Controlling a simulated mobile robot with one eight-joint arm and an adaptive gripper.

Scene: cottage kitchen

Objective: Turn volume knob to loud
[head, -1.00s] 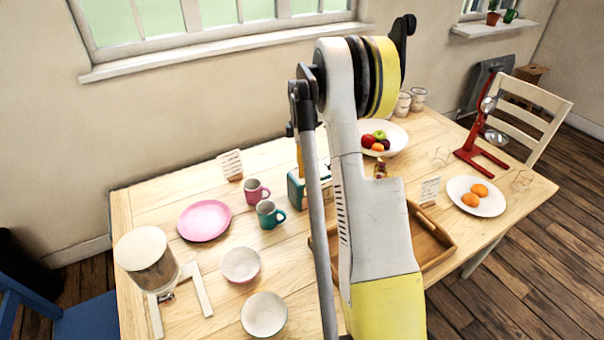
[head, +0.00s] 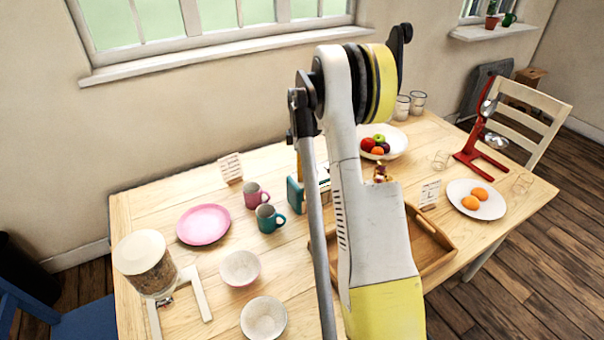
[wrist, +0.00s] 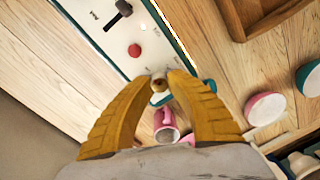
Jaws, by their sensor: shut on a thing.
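The radio (head: 294,195) is a teal-edged box on the table, mostly hidden behind my arm in the head view. In the wrist view its pale front panel (wrist: 85,65) carries a black slider, a red button (wrist: 134,50) and a small brownish round knob (wrist: 159,85). My gripper (wrist: 161,78) has its two yellow fingertips closed on the knob, one on either side. The knob's pointer or marking cannot be made out, so its setting is unclear. My gripper is hidden in the head view.
A pink mug (head: 256,194) and a teal mug (head: 268,218) stand left of the radio. A wooden tray (head: 440,262) lies to its right, and a fruit bowl (head: 398,142) behind. Two bowls and a pink plate (head: 203,224) are farther left.

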